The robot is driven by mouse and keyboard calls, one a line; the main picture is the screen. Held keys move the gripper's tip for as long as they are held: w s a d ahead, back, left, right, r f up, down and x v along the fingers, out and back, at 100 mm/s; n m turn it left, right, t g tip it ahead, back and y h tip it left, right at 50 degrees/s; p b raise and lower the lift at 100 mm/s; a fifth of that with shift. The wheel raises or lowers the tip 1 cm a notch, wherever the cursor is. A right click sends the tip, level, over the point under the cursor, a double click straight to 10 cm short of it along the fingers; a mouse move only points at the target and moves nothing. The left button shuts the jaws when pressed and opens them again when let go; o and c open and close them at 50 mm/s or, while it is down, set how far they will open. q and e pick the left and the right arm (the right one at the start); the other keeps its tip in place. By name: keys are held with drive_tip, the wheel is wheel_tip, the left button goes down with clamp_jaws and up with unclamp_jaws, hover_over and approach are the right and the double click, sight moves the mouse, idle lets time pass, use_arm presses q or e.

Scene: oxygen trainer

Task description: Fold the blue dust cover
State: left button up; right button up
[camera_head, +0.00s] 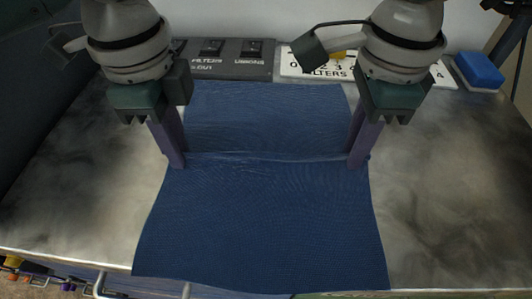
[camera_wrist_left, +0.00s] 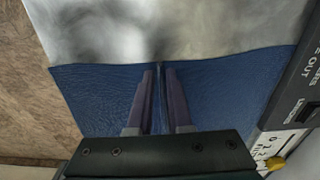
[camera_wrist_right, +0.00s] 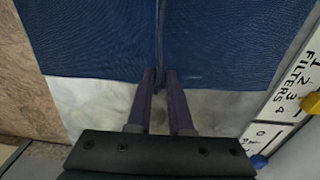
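The blue dust cover (camera_head: 262,220) lies spread on the metal table, its near edge close to the table's front edge. A raised ridge crosses it from left to right between my grippers. My left gripper (camera_head: 177,163) is at the left end of this ridge, at the cover's left edge. In the left wrist view its fingers (camera_wrist_left: 156,76) are close together with a fold of cloth between them. My right gripper (camera_head: 358,162) is at the right end of the ridge. In the right wrist view its fingers (camera_wrist_right: 160,74) are also close together on the fold.
A dark switch panel (camera_head: 232,66) and a white filters panel (camera_head: 300,66) stand behind the cover. A blue block (camera_head: 479,71) sits at the back right. The metal table (camera_head: 440,200) is clear on both sides of the cover.

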use_arm(q)
clamp_jaws()
use_arm(e)
clamp_jaws()
use_arm(q)
drive_tip(key=shift+r, duration=0.1)
use_arm(e)
drive_tip(key=shift+s, duration=0.1)
